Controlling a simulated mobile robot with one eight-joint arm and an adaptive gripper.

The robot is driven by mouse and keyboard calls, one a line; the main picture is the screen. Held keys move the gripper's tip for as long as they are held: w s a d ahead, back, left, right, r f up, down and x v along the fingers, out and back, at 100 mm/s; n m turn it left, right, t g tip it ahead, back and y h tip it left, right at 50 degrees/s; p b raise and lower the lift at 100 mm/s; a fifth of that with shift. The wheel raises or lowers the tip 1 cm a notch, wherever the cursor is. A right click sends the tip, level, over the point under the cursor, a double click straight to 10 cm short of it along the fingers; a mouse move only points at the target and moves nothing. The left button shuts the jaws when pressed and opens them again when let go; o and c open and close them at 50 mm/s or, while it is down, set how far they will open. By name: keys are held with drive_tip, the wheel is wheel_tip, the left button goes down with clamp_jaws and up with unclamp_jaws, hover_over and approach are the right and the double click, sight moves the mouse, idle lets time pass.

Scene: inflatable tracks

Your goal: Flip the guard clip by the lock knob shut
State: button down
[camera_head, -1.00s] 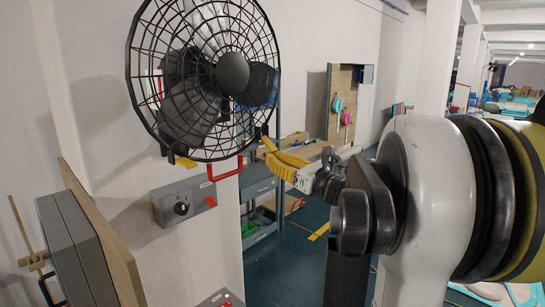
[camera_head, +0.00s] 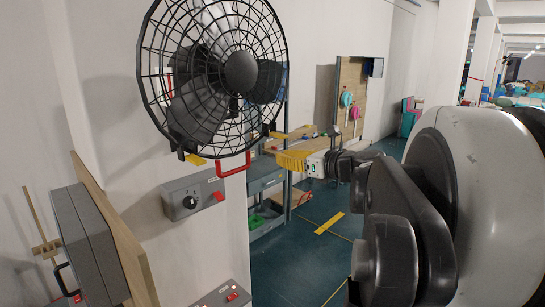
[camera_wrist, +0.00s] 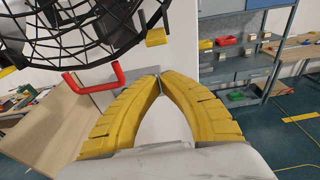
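The black fan (camera_head: 240,72) with its round wire guard is on the wall at upper left; part of the guard shows at the top of the wrist view. A yellow clip-like piece (camera_head: 194,159) is at the guard's lower rim; another (camera_head: 278,134) is near its right rim. In the wrist view a yellow piece (camera_wrist: 156,37) sits at the guard's edge, above my fingertips. I cannot tell which is by the lock knob, or whether it is shut. My gripper (camera_head: 279,158) is right of and below the guard. Its yellow fingertips (camera_wrist: 160,76) meet, with nothing between them.
A red handle (camera_head: 235,165) juts out below the guard, close left of my fingertips in the wrist view (camera_wrist: 95,82). A grey box with a black knob (camera_head: 190,201) is on the wall below. Grey shelving (camera_head: 265,184) stands behind my gripper. Open floor (camera_head: 310,250) lies to the right.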

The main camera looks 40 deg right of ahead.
drive_tip(key=s+r+b, duration=0.1)
drive_tip(key=s+b, duration=0.1)
drive_tip(key=s, duration=0.7)
drive_tip(key=shift+s+d+r, duration=0.3)
drive_tip(key=shift+s+d, duration=0.05)
drive_tip(key=w+a+f+n+g+y+b, duration=0.1)
drive_tip(key=a+f+n+g+b, duration=0.2)
drive_tip(key=a+f+n+b, duration=0.7)
drive_tip(key=w+a+f+n+g+y+b, duration=0.1)
drive_tip(key=a+f+n+g+b, duration=0.4)
drive_tip(key=a+f, duration=0.95)
drive_tip(key=s+a+f+n+h+b, duration=0.1)
drive_tip(key=s+a+f+n+b, duration=0.2)
drive_tip(key=f, duration=0.9)
drive_tip(key=s+a+f+n+h+b, duration=0.1)
drive_tip(key=s+a+f+n+b, duration=0.2)
drive_tip(key=f+n+b, duration=0.7)
drive_tip(key=s+a+f+n+g+h+b, duration=0.1)
drive_tip(key=s+a+f+n+b, duration=0.2)
drive_tip(key=f, duration=1)
drive_tip(key=s+n+b, duration=0.2)
drive_tip(key=n+b, duration=0.2)
drive_tip(key=shift+a+f+b, duration=0.35)
drive_tip(key=shift+f+b, duration=0.05)
